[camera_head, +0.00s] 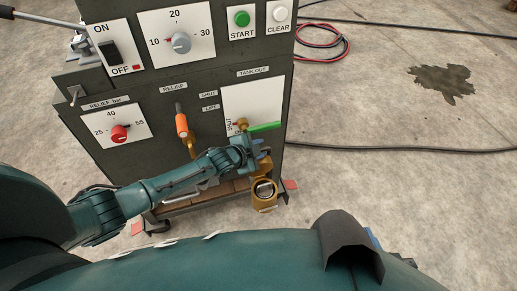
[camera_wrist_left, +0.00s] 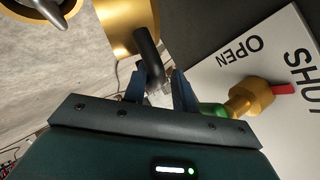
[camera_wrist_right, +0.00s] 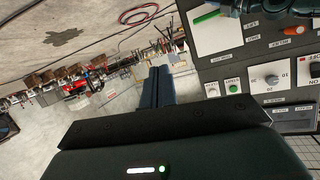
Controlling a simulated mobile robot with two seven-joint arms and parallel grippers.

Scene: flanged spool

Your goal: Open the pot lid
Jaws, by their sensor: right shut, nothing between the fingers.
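A brass pot (camera_head: 264,192) with a round top hangs low at the front of the grey machine, below the green valve lever (camera_head: 264,127). My left gripper (camera_head: 262,150) is beside the brass fittings. In the left wrist view its blue fingers (camera_wrist_left: 160,80) stand apart, with the dark handle's end between or just beyond them; contact is unclear. My right gripper (camera_wrist_right: 158,72) is shut and empty, away from the pot. I cannot tell which brass part is the lid.
The machine's panel (camera_head: 180,80) holds a grey dial (camera_head: 181,42), a red knob (camera_head: 119,132) and an orange-handled relief lever (camera_head: 182,122). A brass fitting with a red tip (camera_wrist_left: 252,96) sits close beside my left fingers. Cables (camera_head: 400,150) cross the open floor at right.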

